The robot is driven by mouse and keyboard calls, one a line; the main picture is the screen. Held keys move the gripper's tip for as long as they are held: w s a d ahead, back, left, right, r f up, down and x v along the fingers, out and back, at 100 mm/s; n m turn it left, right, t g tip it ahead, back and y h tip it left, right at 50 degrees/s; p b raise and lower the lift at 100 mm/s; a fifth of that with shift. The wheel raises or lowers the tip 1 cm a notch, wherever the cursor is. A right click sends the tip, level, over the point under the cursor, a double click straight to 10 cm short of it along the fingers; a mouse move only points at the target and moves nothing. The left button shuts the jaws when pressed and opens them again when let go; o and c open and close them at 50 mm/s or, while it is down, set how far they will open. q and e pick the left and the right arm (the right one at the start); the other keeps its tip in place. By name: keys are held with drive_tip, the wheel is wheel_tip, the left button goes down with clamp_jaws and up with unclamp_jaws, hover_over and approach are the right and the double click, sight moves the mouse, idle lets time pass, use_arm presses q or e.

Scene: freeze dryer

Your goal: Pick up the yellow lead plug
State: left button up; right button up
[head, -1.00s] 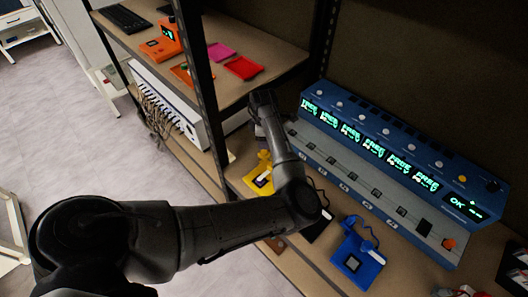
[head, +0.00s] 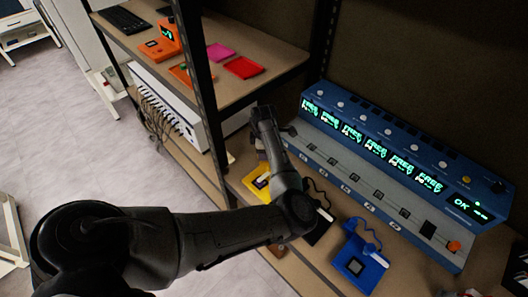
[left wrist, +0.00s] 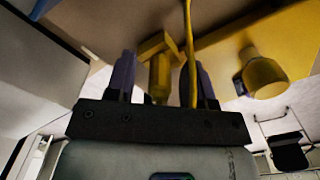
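The yellow lead plug (left wrist: 160,78) shows in the left wrist view as a yellow stem with a crosspiece at its far end. My left gripper (left wrist: 165,60) is open, with one dark finger on each side of the plug and visible gaps. A yellow cable (left wrist: 191,40) runs close to the right finger. The yellow device (head: 257,184) sits on the lower shelf in the head view, partly behind my left arm. The plug cannot be made out in the head view. My right gripper is not in view.
A blue station (head: 400,155) with lit displays stands behind my left arm. A blue device (head: 358,262) and a black device (head: 318,228) with leads sit to the right of the yellow one. A dark rack post (head: 200,90) and the upper shelf (head: 285,62) are close on the left.

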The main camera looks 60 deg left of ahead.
use_arm(q)
clamp_jaws()
idle(0.3)
drive_tip(key=shift+r, duration=0.45)
wheel_tip(320, 180, up, 4)
drive_tip(key=shift+f+p, duration=0.25)
drive_tip(key=shift+p, duration=0.5)
drive_tip(key=w+d+r+p, duration=0.1)
drive_tip(key=w+d+r, duration=0.1)
drive_tip(key=d, duration=0.3)
drive_tip(key=w+d+r+p, duration=0.1)
drive_tip(key=w+d+r, duration=0.2)
drive_tip(key=d+r, duration=0.1)
drive_tip(key=shift+d+r, duration=0.35)
drive_tip(key=shift+d, duration=0.45)
